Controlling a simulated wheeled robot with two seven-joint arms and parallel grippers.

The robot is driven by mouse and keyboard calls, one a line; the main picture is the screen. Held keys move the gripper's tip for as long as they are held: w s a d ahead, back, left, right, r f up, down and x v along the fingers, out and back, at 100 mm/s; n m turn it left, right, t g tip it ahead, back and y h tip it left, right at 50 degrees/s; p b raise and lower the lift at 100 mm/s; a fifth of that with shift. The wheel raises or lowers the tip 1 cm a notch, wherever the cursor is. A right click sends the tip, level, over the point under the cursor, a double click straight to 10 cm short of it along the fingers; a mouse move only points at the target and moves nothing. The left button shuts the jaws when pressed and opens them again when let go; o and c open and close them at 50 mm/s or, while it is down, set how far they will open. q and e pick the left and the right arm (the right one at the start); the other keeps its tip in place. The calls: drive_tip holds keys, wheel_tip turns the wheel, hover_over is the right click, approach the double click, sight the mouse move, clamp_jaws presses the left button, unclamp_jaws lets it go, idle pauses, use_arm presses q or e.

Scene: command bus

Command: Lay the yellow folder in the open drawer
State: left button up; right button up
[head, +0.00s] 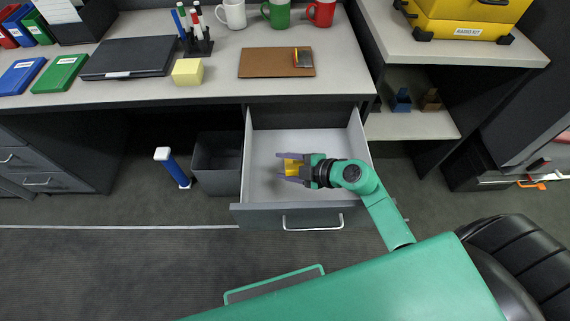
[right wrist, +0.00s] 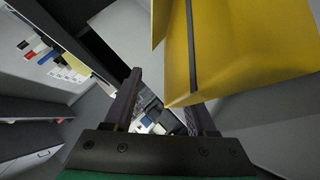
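The open drawer (head: 262,200) is pulled out below the desk, with a pale grey inside. My right gripper (head: 288,168) is over the drawer with its fingers spread apart. Yellow parts of the folder (head: 293,167) show between and beside the fingers in the head view; the gripper hides much of it. In the right wrist view the yellow folder (right wrist: 240,50), with a dark band, fills the upper right, its lower corner near one finger. The gap between the fingertips (right wrist: 160,95) shows background there. Whether the folder rests on the drawer floor is unclear. My left gripper is not visible.
The desk above holds mugs (head: 277,14), a brown clipboard (head: 265,62), a yellow block (head: 188,72) and a dark laptop (head: 128,58). The drawer's left part looks empty.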

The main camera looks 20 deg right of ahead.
drive_tip(key=p+v, duration=0.1)
drive_tip(key=v, duration=1.3)
drive_tip(key=shift+s+d, duration=0.15)
drive_tip(key=shift+s, duration=0.05)
drive_tip(key=shift+r, duration=0.1)
